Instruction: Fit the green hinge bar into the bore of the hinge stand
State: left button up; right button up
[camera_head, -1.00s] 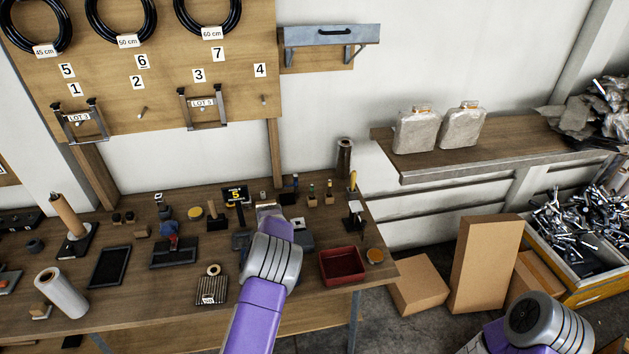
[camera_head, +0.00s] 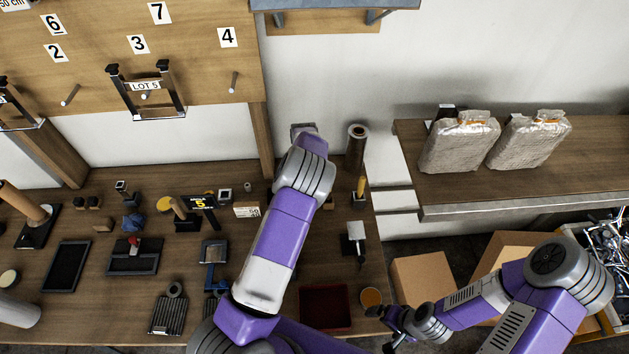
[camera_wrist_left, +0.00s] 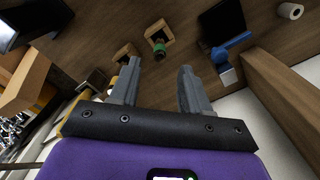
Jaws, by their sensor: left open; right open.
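My left gripper (camera_wrist_left: 157,75) is open and empty in the left wrist view, its two fingers apart. A small green piece (camera_wrist_left: 158,48), which looks like the green hinge bar, sits in a wooden block (camera_wrist_left: 160,29) just beyond the gap between the fingertips. In the head view my left wrist and forearm hide this spot. A blue part with a pale end (camera_wrist_left: 229,52) lies right of the fingers; I cannot tell whether it is the hinge stand. My right gripper (camera_head: 392,326) is open and empty, near the table's front right corner.
A dark red tray (camera_head: 325,306) and an orange round dish (camera_head: 370,298) are near the front right of the table. A dark upright tube (camera_head: 356,148) stands at the back. Another wooden block (camera_wrist_left: 125,54) is beside the green one. Many small parts crowd the left.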

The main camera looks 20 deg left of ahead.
pick_arm(q)
jog(key=f+p, duration=0.1)
jog(key=f, duration=0.6)
jog(key=shift+s+f, duration=0.1)
jog(key=shift+s, duration=0.1)
grip_shut()
